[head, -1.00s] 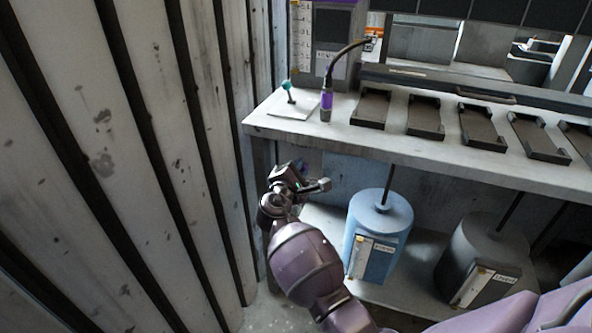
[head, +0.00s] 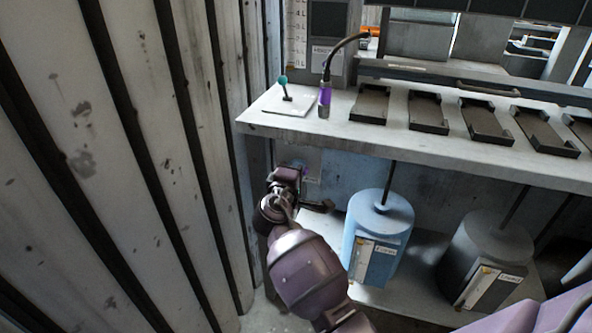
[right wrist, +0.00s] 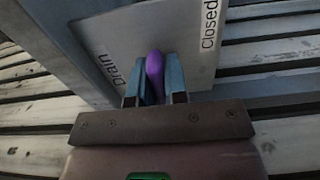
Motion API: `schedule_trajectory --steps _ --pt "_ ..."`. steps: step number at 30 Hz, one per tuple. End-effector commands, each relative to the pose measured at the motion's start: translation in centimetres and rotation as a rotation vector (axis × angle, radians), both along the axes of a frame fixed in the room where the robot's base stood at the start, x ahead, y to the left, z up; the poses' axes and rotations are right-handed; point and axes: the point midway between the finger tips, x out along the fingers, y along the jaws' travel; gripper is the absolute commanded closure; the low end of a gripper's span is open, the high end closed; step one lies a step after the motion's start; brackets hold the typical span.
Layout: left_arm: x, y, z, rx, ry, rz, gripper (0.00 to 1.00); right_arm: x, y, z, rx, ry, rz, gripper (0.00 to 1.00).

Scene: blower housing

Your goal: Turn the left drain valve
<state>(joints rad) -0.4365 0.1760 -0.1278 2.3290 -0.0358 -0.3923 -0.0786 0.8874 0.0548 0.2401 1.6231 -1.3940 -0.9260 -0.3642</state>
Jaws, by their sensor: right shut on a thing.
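The drain valve's purple handle (right wrist: 154,62) stands between the fingers of my right gripper (right wrist: 156,84) in the right wrist view. The gripper is shut on it, with a blue-grey finger on each side. Behind it is a grey plate (right wrist: 190,60) reading "Drain" at left and "Closed" at right. In the head view my right gripper (head: 298,172) is at a plate (head: 313,160) on the wall under the counter. There the handle is mostly hidden by the gripper and wrist. My left gripper is not in view.
A white counter (head: 420,150) runs just above the arm. Below it stand a blue canister (head: 365,225) and a dark grey canister (head: 480,250) on a low shelf. A ribbed wall (head: 150,180) is close on the left.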

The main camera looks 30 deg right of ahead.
Motion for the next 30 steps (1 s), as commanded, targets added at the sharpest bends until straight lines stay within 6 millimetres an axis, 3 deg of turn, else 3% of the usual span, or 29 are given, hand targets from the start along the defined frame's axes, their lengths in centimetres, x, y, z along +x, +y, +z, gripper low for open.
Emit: schedule_trajectory --steps 12,13,18,30 --pt "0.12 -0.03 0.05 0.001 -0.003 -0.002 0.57 0.0 -0.11 0.12 0.005 -0.008 -0.002 1.0" --pt "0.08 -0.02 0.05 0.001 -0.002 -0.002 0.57 0.0 -0.11 0.12 0.005 -0.008 -0.002 0.83" --pt "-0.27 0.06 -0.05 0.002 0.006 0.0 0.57 0.0 -0.08 0.09 0.005 -0.008 -0.002 0.61" --pt "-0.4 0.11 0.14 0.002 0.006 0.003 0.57 -0.62 0.84 0.07 0.006 -0.006 0.001 0.61"
